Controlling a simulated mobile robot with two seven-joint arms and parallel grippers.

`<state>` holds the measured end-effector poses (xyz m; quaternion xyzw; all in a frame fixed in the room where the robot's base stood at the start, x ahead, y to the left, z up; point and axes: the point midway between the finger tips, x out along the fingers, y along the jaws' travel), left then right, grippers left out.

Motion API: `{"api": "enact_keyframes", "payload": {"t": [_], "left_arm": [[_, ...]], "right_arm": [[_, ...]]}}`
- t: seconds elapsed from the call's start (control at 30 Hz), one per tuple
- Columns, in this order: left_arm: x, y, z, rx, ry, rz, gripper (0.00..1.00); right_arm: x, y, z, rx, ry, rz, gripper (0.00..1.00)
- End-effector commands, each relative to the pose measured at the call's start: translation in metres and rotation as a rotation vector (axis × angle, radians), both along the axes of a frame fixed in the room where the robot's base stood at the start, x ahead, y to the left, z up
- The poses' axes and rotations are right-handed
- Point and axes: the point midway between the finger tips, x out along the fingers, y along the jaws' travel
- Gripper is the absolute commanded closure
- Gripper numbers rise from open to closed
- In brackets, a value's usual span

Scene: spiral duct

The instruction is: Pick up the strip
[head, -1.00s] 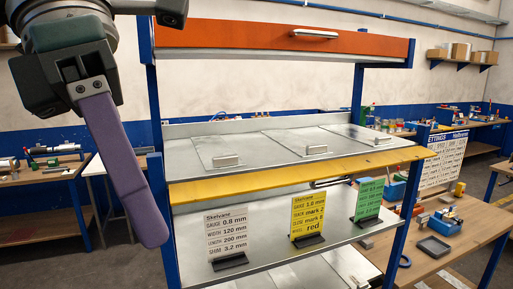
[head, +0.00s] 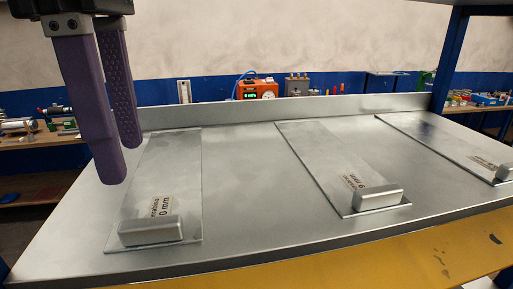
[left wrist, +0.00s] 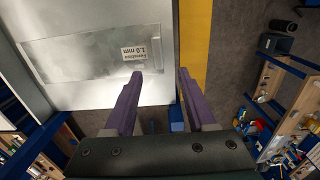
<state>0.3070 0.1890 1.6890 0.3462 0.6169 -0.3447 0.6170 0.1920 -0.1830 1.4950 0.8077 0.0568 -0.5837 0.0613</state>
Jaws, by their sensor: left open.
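Three flat grey metal strips lie on the metal shelf: a left strip (head: 160,190), a middle strip (head: 325,160) and a right strip (head: 435,135). Each has a small metal block at its near end. The left strip's block (head: 150,230) sits by a label that ends in "0 mm". My left gripper (head: 120,160) is open and empty, its purple fingers hanging above the shelf at the left strip's left side. In the left wrist view the open fingers (left wrist: 160,74) are apart near the end of a strip (left wrist: 75,52) labelled "1.0 mm". My right gripper is out of view.
The metal shelf (head: 245,215) is bare between the strips. It has a raised back edge (head: 300,108) and a yellow front band (head: 400,255). A blue post (head: 450,60) stands at the right. Benches with equipment are behind.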

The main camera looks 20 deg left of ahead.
Motion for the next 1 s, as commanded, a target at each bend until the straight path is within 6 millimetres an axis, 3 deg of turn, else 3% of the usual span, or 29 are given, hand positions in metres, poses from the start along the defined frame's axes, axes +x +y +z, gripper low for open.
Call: {"api": "enact_keyframes", "payload": {"t": [0.13, 0.37, 0.6, 0.87, 1.0], "left_arm": [[0.000, 0.000, -0.029, -0.001, 0.003, 0.000, 0.44], [0.003, 0.000, -0.049, -0.002, 0.003, 0.001, 0.44], [0.009, 0.000, -0.087, -0.001, 0.003, 0.000, 0.44], [0.010, -0.001, -0.088, -0.001, 0.000, 0.000, 0.44], [0.010, -0.001, -0.088, -0.001, 0.000, 0.000, 0.59]], "right_arm": [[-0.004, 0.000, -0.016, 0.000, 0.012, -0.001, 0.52], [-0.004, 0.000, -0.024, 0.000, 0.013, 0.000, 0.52], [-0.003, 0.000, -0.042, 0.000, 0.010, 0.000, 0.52], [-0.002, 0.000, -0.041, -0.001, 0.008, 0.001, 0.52], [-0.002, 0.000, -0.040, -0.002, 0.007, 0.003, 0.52]]}}
